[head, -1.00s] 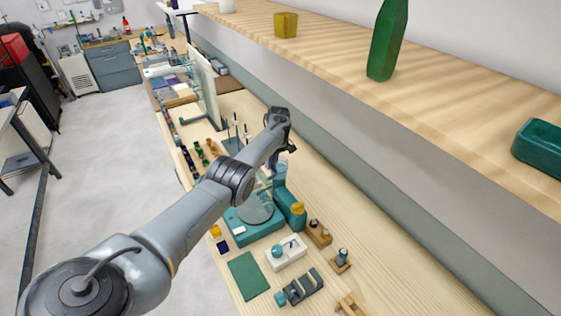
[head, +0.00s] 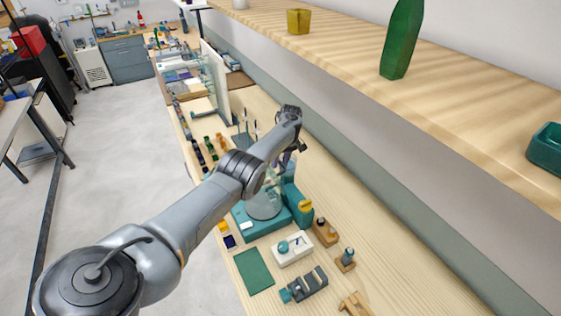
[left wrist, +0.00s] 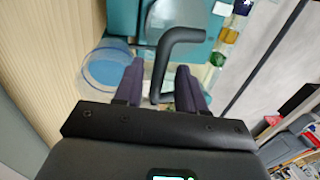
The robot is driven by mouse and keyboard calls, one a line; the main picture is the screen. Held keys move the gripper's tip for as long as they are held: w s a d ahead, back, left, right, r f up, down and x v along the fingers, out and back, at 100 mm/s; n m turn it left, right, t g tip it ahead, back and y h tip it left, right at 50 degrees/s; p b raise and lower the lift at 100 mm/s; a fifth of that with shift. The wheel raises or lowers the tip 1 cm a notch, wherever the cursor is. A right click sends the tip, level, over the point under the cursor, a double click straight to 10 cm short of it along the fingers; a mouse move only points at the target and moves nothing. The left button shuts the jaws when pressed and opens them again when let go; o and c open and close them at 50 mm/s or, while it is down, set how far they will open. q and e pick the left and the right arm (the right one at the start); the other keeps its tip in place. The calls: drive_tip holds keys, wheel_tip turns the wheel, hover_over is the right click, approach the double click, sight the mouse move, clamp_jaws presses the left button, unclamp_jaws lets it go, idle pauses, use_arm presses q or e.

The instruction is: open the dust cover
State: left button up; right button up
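The clear dust cover (head: 263,204) stands on a teal base (head: 262,226) on the bench, partly hidden behind my left arm. In the left wrist view, a dark bent handle (left wrist: 178,38) runs down between the two purple fingers of my left gripper (left wrist: 160,78). The fingers are apart, with visible gaps beside the handle, so the gripper is open around it; contact cannot be told. In the head view my left gripper (head: 298,146) points down above the far side of the teal device, and its fingers are hardly visible. My right gripper is not in view.
A yellow-topped teal unit (head: 300,208) stands right of the base. A white tray (head: 292,249), a green mat (head: 254,271), a dark rack (head: 305,285) and small wooden stands (head: 325,232) lie nearer. A shelf (head: 350,45) overhangs the bench at right.

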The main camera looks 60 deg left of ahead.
use_arm(q)
drive_tip(key=b+v, duration=0.2)
drive_tip(key=v, duration=0.8)
drive_tip(key=shift+r, duration=0.4)
